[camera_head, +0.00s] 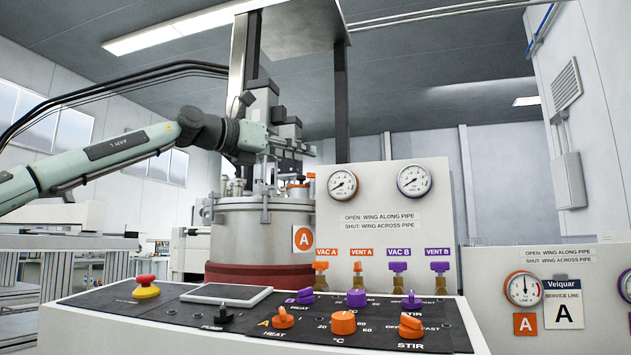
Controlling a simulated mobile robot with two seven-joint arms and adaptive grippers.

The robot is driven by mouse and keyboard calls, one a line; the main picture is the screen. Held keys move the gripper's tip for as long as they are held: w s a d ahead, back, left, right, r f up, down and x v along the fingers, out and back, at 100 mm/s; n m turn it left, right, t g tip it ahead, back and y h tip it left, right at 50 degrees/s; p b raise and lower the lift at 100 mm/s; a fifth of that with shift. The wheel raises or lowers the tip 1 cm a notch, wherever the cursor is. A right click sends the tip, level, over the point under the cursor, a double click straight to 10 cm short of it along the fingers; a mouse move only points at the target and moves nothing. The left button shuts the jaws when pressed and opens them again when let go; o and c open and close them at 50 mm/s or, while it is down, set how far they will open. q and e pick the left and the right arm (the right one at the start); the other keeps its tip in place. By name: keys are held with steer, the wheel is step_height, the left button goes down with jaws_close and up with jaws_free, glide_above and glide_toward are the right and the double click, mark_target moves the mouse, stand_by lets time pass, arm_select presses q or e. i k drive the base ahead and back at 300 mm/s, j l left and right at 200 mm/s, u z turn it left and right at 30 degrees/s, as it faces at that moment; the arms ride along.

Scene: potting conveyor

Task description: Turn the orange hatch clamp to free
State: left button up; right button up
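The steel vessel (262,232) marked with an orange "A" label stands behind the control panel. A small orange part (298,186), which looks like the hatch clamp, sits at the right of the vessel's lid, partly hidden by the panel with gauges. My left arm reaches in from the left, and my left gripper (292,147) is above the lid, a little above the orange part and apart from it. The gripper is small against grey machinery, and its finger opening cannot be made out. My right gripper is not in view.
The gauge panel (389,215) rises right of the vessel, with orange and purple valves along its lower part. The console (200,315) in front carries a red stop button (146,281) and orange and purple knobs. A dark post (341,110) stands behind.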

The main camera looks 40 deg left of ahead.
mark_target(312, 175)
steer(key=j+z, duration=0.2)
steer(key=j, duration=0.6)
steer(key=k+j+z, duration=0.1)
steer(key=j+z, duration=0.15)
steer(key=j, duration=0.5)
